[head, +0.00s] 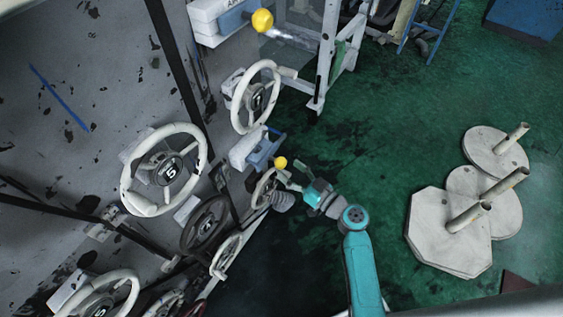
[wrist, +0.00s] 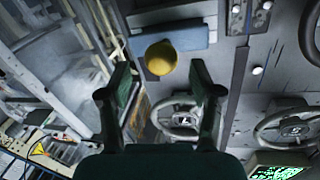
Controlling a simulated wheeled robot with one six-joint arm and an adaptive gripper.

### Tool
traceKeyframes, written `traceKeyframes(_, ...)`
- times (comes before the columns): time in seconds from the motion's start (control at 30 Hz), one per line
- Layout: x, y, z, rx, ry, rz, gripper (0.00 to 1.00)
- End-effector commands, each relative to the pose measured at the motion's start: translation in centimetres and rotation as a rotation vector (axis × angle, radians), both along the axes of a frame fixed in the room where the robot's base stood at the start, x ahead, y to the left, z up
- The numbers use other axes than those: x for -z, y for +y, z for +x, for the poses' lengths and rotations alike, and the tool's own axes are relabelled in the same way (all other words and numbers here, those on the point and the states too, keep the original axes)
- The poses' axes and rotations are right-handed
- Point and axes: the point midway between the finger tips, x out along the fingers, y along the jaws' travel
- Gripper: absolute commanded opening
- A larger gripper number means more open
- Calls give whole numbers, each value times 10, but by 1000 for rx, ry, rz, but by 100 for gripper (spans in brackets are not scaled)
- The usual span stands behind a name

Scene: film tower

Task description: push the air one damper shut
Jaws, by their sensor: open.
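Two yellow ball knobs show in the head view. The near knob (head: 280,162) is on a small blue and white box (head: 252,148) on the wall panel. The far knob (head: 262,20) sticks out from a larger white box (head: 214,18) whose label is only partly readable, starting with "A". I cannot tell which is the air one damper. My gripper (head: 289,177) is open and empty, close to the near knob. In the wrist view a yellow knob (wrist: 160,58) lies between and beyond the fingertips (wrist: 161,76), in front of a blue-grey plate (wrist: 174,38); contact is not visible.
White handwheels, one marked 5 (head: 165,170) and another (head: 256,97), stand out from the panel around my gripper. A white metal frame (head: 326,60) rises behind. Pale weights with posts (head: 450,235) lie at right. Green floor (head: 390,130) between is clear.

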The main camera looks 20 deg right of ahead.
Motion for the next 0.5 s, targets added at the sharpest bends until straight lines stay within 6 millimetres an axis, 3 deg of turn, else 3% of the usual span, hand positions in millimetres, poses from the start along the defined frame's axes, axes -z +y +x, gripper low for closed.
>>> traceKeyframes(0.2,0,14,29,-1,0,0,64)
traceKeyframes(0.5,0,19,42,1,1,1,64)
